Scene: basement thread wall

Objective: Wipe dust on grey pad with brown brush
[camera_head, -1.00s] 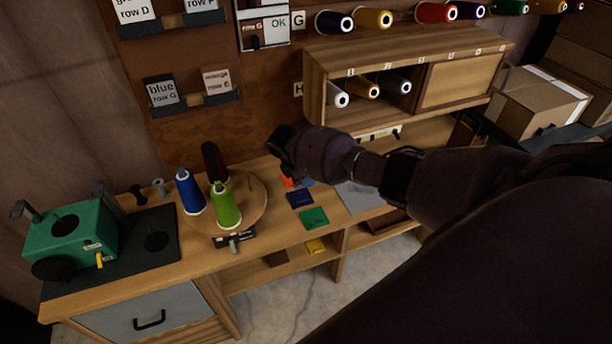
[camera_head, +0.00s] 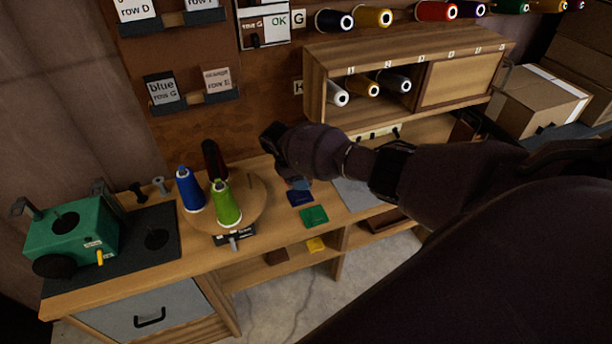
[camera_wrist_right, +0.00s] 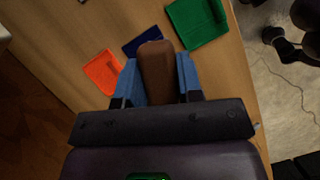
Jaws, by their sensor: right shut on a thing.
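My right gripper (camera_wrist_right: 158,78) is shut on the brown brush (camera_wrist_right: 155,62), which sticks up between its two blue fingers in the right wrist view. In the head view my right arm reaches over the workbench, and only a bluish bit of the gripper (camera_head: 299,184) shows below the dark wrist. The brush is hidden there. The grey pad (camera_head: 357,195) lies on the bench to the right of the gripper, partly covered by my forearm. I cannot make out dust on it. My left gripper is not in view.
A blue square (camera_head: 300,198) and a green square (camera_head: 314,216) lie by the gripper; an orange square (camera_wrist_right: 103,72) shows in the wrist view. Thread cones (camera_head: 227,204) stand on a round board to the left. A wooden cubby (camera_head: 318,85) hangs above.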

